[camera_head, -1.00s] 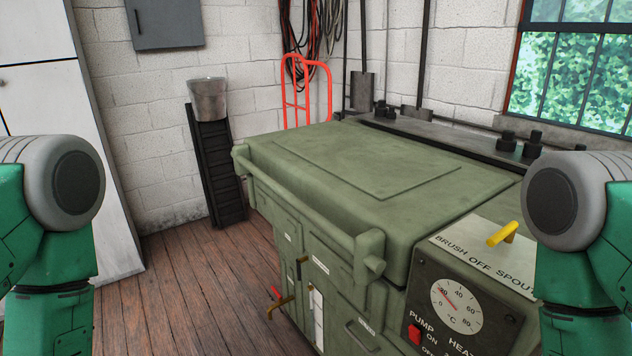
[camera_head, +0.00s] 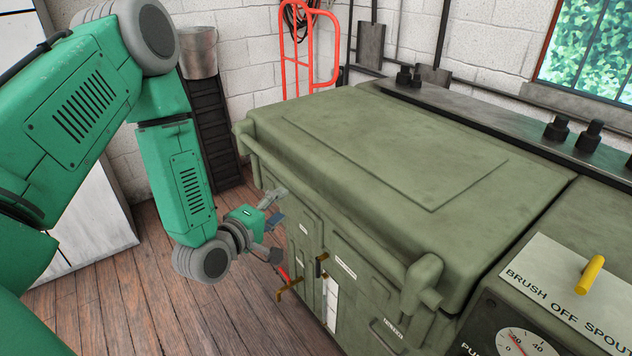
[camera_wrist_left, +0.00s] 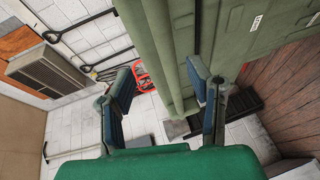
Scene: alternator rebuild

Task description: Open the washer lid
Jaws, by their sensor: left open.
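The washer is a large green metal cabinet (camera_head: 310,240). Its flat lid (camera_head: 390,150) is down, with a thick green handle bar (camera_head: 330,215) along its front edge. My left gripper (camera_head: 279,235) is open and empty in front of the cabinet, below the left part of the bar and apart from it. In the left wrist view, the open fingers of my gripper (camera_wrist_left: 160,80) straddle the long green bar (camera_wrist_left: 158,50) in the picture. How far off it lies is hard to tell there. My right gripper is out of view.
A panel with a yellow lever (camera_head: 590,274) and a dial (camera_head: 522,344) is at the right. Brass-coloured levers (camera_head: 289,288) stick out from the cabinet front. A metal bucket (camera_head: 199,55) and a red hand truck (camera_head: 310,45) stand behind. The wooden floor (camera_head: 130,305) at left is clear.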

